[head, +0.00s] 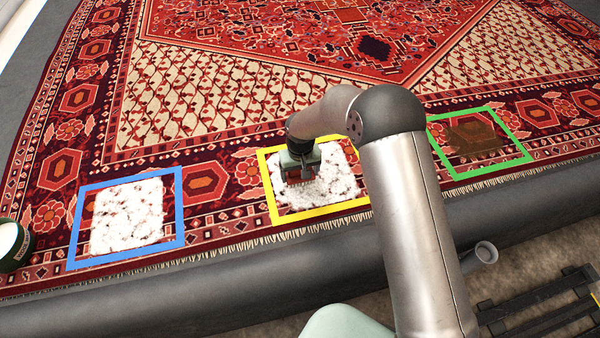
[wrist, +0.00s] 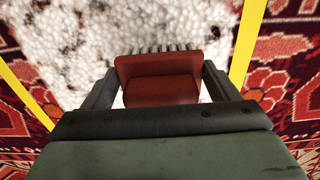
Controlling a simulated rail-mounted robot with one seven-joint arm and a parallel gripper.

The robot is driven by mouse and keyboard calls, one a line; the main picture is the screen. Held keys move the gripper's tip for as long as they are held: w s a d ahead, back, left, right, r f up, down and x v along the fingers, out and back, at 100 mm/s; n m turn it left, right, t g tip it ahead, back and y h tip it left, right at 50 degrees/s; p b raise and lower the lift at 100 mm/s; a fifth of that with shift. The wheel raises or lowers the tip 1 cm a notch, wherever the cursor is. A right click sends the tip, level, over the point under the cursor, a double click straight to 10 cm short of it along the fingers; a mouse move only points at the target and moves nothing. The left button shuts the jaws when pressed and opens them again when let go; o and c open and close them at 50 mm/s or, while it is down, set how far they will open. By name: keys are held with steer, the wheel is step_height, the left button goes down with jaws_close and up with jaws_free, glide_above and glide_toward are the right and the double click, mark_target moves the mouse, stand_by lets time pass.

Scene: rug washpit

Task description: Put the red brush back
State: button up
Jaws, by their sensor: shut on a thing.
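The red brush (wrist: 160,88) is between the two fingers of my gripper (wrist: 158,78) in the wrist view, with its pale bristles at the far edge. My gripper is shut on it. In the head view my gripper (head: 302,172) is over the yellow-framed patch of the rug, and only a small, dark red part of the brush (head: 292,183) shows. White foam (head: 332,172) lies under the brush. I cannot tell whether the bristles touch the foam.
A blue frame (head: 180,205) at left holds white foam (head: 128,216). A green frame (head: 525,150) at right holds a brown stain (head: 474,137). A dark green container (head: 14,243) with white contents stands at the left edge. A dark slatted rack (head: 540,310) is at lower right.

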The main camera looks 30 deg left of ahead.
steer(key=shift+f, duration=0.15)
steer(key=o, duration=1)
steer(key=shift+o, duration=0.2)
step_height(320, 180, up, 12)
steer(key=p, duration=0.4)
steer(key=shift+s+d+r, duration=0.2)
steer(key=w+d+r+m, duration=0.2)
steer(key=d+r, duration=0.4)
steer(key=d, duration=0.6)
steer(key=w+d+r+m, duration=0.2)
steer(key=d+r, duration=0.4)
steer(key=d, duration=0.7)
steer(key=s+d+r+m, duration=0.1)
steer(key=s+d+r, duration=0.15)
steer(key=d, duration=0.45)
steer(key=s+d+r+m, duration=0.2)
steer(key=s+d, duration=0.2)
steer(key=d, duration=0.2)
steer(key=s+d+m, duration=0.2)
steer(key=s+d, duration=0.7)
steer(key=s, duration=0.3)
steer(key=shift+s+r+m+g, duration=0.15)
steer(key=shift+m+g, duration=0.25)
